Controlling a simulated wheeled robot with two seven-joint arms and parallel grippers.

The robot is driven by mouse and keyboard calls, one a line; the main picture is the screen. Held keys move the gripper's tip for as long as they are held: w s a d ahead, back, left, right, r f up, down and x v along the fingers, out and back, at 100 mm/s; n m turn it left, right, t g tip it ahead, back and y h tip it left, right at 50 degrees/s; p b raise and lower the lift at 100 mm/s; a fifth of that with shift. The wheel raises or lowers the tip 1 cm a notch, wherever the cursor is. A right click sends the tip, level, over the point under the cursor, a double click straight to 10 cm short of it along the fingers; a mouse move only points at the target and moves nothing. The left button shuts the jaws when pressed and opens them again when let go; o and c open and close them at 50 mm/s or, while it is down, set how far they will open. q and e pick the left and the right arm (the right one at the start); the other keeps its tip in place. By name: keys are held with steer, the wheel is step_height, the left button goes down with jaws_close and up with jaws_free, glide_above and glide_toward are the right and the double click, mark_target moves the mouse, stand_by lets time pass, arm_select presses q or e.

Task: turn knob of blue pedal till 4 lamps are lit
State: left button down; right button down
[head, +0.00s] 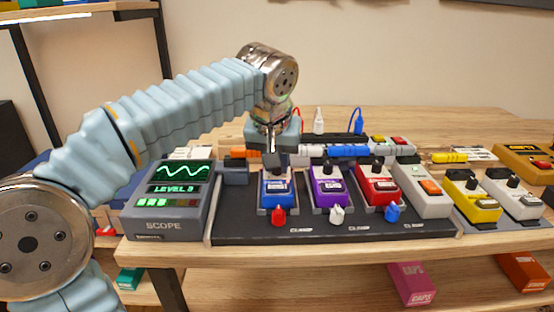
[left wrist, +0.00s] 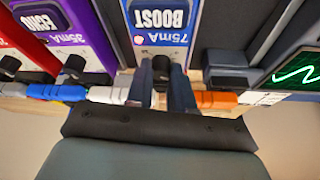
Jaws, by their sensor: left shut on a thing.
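The blue pedal (head: 277,198), labelled BOOST, stands on the black pedal board. Its blue body also shows in the left wrist view (left wrist: 145,18). My left gripper (head: 276,163) reaches down from above to the pedal's back end. The gripper is shut on the knob. The grey scope (head: 176,202) on the left reads LEVEL 3, with a row of green lamps (head: 168,202), three of them bright. My right gripper is not in view.
A purple pedal (head: 331,192) and a red pedal (head: 379,190) stand close to the right on the board (head: 345,231). Colored plugs and cables run behind them. Grey, yellow and white pedals stand farther right. The bare table (head: 440,120) is clear at the back.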

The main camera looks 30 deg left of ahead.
arm_select(q)
steer(key=shift+m, duration=0.6)
steer(key=shift+h, duration=0.3)
steer(key=c, duration=1)
jaws_free()
steer(key=shift+r, duration=0.1)
steer(key=a+p+v, duration=0.1)
steer(key=v, duration=1.2)
steer(key=shift+s+d+r, duration=0.25)
steer(key=shift+d, duration=0.25)
